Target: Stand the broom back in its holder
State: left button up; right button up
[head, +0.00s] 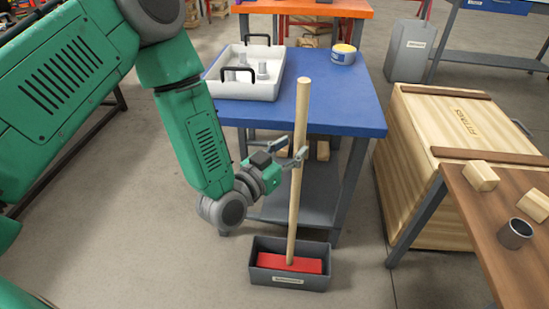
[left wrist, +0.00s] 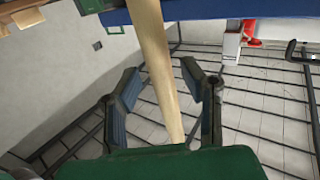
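The broom stands upright, its wooden handle (head: 298,140) leaning slightly. Its red head (head: 289,263) sits inside the dark grey holder (head: 289,281), a low open box on the floor. My left gripper (head: 288,150) is at the upper part of the handle. In the left wrist view, the handle (left wrist: 158,70) passes between the two spread fingers of my left gripper (left wrist: 163,82), with gaps visible beside it. The gripper is open around the handle and not closed on it. My right gripper is not in view.
A blue-topped table (head: 345,112) stands right behind the broom, with a white tray (head: 245,90) and a blue-and-yellow tin (head: 343,55). A wooden crate (head: 420,180) and a brown table (head: 485,225) with wooden blocks and a grey cup (head: 514,233) are at the right. Floor left of the holder is clear.

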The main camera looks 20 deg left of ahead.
pick_arm(q)
jog(key=p+v, duration=0.2)
jog(key=v, duration=0.6)
jog(key=s+f+g+y, duration=0.2)
jog(key=s+f+g, duration=0.6)
jog(key=f, duration=0.5)
jog(key=s+a+f+n+g+y, duration=0.1)
jog(key=s+a+f+g, duration=0.2)
jog(key=s, duration=0.5)
jog(key=s+a+f+n+g+y, duration=0.1)
jog(key=s+a+f+g, duration=0.3)
jog(key=s, duration=0.5)
jog(key=shift+s+a+n+g+y, duration=0.25)
jog(key=shift+a+n+g+y, duration=0.2)
jog(key=shift+g+y, duration=0.35)
notch_tip(320, 180, up, 8)
jog(key=p, duration=0.7)
jog(key=shift+f, duration=0.15)
